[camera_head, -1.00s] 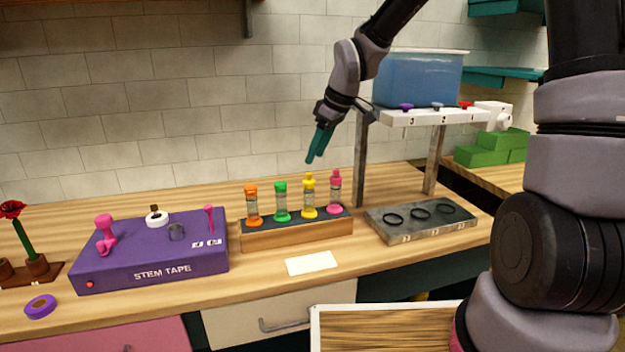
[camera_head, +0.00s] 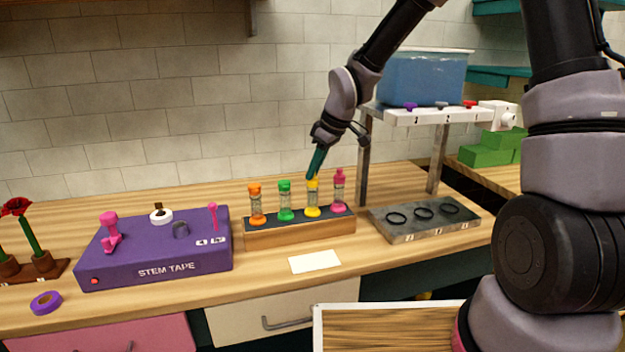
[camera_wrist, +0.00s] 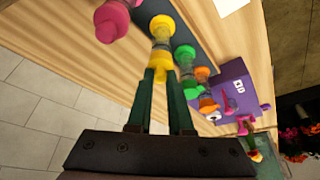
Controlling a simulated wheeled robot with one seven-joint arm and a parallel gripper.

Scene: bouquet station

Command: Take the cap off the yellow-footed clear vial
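The yellow-footed clear vial (camera_head: 312,199) stands upright in the wooden rack (camera_head: 290,235), third from the left. Its yellow cap (camera_head: 313,184) is on top. My gripper (camera_head: 314,177) reaches down from above, with its teal fingertips at the cap. In the wrist view the yellow cap (camera_wrist: 160,66) lies between the two fingertips (camera_wrist: 160,78), one finger on each side. The fingers are close to the cap, but I cannot tell whether they press on it. The vial's yellow foot (camera_wrist: 163,24) also shows there.
A pink vial (camera_head: 339,190) stands close on the right, a green vial (camera_head: 285,200) on the left, then an orange one (camera_head: 256,204). A metal stand with a water tank (camera_head: 427,80) is at the right. A purple stem tape box (camera_head: 155,250) is at the left.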

